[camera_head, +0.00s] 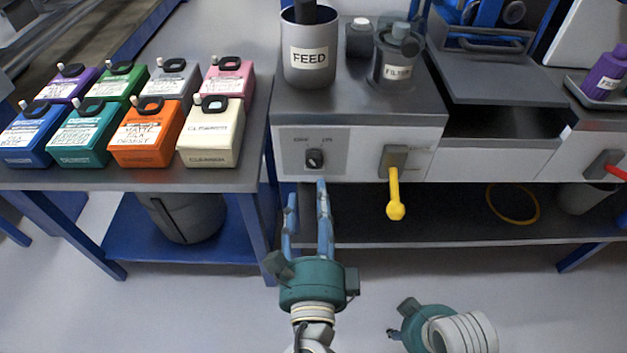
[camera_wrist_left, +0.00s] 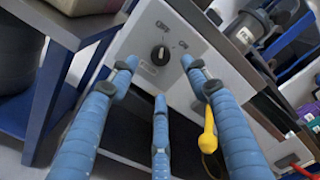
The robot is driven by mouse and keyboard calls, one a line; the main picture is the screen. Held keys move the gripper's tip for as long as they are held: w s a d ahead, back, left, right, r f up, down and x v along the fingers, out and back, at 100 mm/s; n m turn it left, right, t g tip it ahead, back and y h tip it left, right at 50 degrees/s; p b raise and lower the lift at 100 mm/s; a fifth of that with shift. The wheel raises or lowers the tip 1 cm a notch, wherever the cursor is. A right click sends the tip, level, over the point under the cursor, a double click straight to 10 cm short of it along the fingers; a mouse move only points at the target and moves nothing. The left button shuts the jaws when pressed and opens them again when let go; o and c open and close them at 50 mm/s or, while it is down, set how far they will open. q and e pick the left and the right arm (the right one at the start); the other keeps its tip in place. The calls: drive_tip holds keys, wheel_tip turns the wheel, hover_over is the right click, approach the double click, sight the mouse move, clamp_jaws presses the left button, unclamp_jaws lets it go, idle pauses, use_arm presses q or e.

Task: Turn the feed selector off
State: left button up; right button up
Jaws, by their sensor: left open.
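The feed selector (camera_head: 314,159) is a small black knob on a grey plate, on the white front panel below the FEED cup (camera_head: 308,60). Two small labels sit above it; I cannot tell which one it points to. My left gripper (camera_head: 308,192), with blue fingers and a teal body, is just in front of and below the knob. In the left wrist view the knob (camera_wrist_left: 160,55) shows beyond the spread fingers (camera_wrist_left: 160,78), which are open and empty and appear apart from it. My right gripper (camera_head: 405,330) is low at the bottom; its fingers are mostly hidden.
A yellow lever (camera_head: 395,195) hangs down right of the knob, and a red lever (camera_head: 612,170) is at the far right. Several coloured bottles stand on the left table (camera_head: 150,178). A FILTER container (camera_head: 393,62) stands on the machine. The lower shelf (camera_head: 440,228) lies below.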

use_arm(q)
drive_tip(key=s, duration=0.2)
drive_tip(key=shift+s, duration=0.35)
